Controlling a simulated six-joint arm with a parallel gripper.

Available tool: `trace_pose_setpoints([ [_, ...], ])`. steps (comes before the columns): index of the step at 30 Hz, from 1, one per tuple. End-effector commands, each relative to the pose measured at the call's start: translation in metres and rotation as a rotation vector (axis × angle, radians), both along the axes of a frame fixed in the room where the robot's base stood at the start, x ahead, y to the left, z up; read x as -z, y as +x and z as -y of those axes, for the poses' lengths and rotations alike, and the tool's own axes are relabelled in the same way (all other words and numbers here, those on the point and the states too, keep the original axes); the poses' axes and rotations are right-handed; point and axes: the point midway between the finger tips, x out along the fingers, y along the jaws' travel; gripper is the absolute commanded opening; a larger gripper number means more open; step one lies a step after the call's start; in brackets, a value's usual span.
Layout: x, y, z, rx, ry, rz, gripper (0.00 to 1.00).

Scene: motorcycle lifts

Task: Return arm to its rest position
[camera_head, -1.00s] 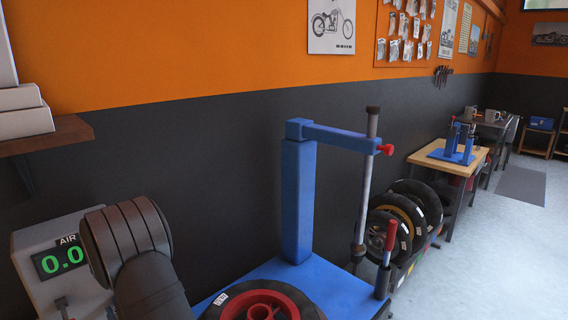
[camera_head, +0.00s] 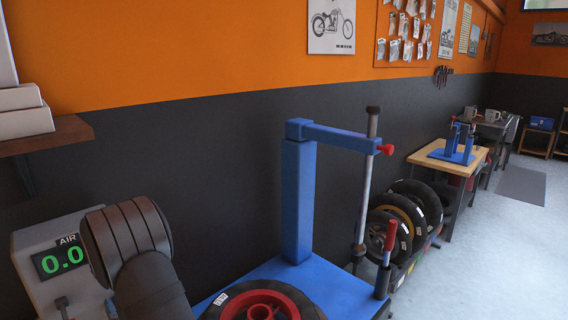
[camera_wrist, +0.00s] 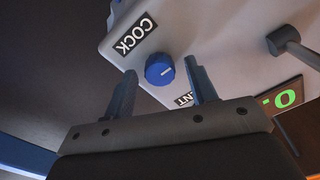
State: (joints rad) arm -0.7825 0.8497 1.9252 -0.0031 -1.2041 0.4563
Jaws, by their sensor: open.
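My gripper (camera_wrist: 162,92) shows in the wrist view with its two fingers apart and nothing between them. Beyond the fingertips is the grey air panel (camera_wrist: 215,40) with a blue knob (camera_wrist: 159,69), a label reading COCK and a partly hidden second label. In the head view my arm stands at the lower left, in front of the air panel (camera_head: 35,240), whose green display (camera_head: 62,258) reads 0.0. My gripper is not visible in the head view. Whether the fingers touch the panel cannot be told; they look apart from the knob.
A blue tyre machine (camera_head: 298,200) with a post and swing arm stands right of my arm, a wheel (camera_head: 225,302) on its table. A wooden shelf (camera_head: 45,137) juts out above the panel. Tyres (camera_head: 395,215) and a workbench (camera_head: 445,160) stand farther right.

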Motion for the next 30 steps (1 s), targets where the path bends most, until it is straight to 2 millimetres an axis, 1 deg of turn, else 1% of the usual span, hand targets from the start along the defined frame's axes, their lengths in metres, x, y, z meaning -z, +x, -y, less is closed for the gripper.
trace_pose_setpoints([
  [8,0.0001,0.0001,0.0002,0.0,0.078,-0.078,0.52],
  [19,0.0,0.0,0.0001,0.0,0.086,-0.086,0.52],
  [25,0.0,0.0001,0.0001,0.0,0.054,-0.054,0.52],
  [30,0.0001,0.0,0.0,0.0,-0.028,0.028,0.52],
])
